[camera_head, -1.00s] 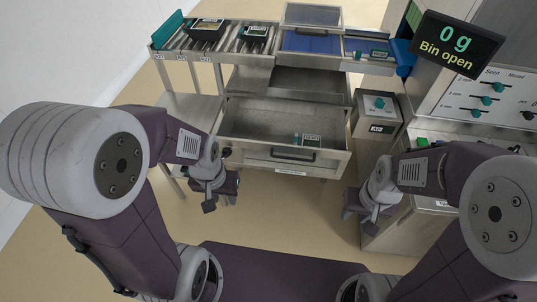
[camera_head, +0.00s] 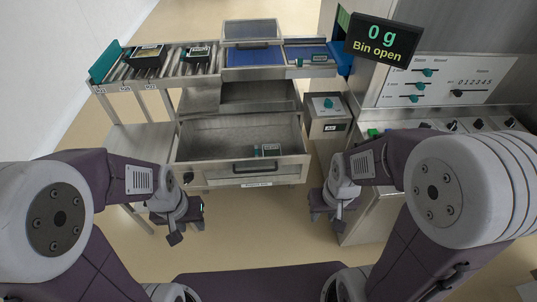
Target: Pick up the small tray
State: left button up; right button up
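Two dark trays sit on the roller conveyor at the upper left of the head view: a left tray (camera_head: 147,58) with pale contents and a right tray (camera_head: 195,54) with a teal-edged label. The right one looks slightly smaller, but I cannot tell for certain which is the small tray. My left gripper (camera_head: 184,226) hangs empty in front of the open drawer's left side, well short of the conveyor. My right gripper (camera_head: 328,212) hangs right of the drawer, apart from everything. The fingers of both are too small and dark to judge their opening.
An open metal drawer (camera_head: 222,137) holds a small labelled item (camera_head: 267,150). A display (camera_head: 381,37) reads "0 g Bin open". The floor before the drawer is clear.

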aim_at(268, 149)
jog(key=i+j+u, duration=0.25)
jog(key=i, duration=0.4)
jog(key=i+j+u, duration=0.2)
jog(key=i, duration=0.4)
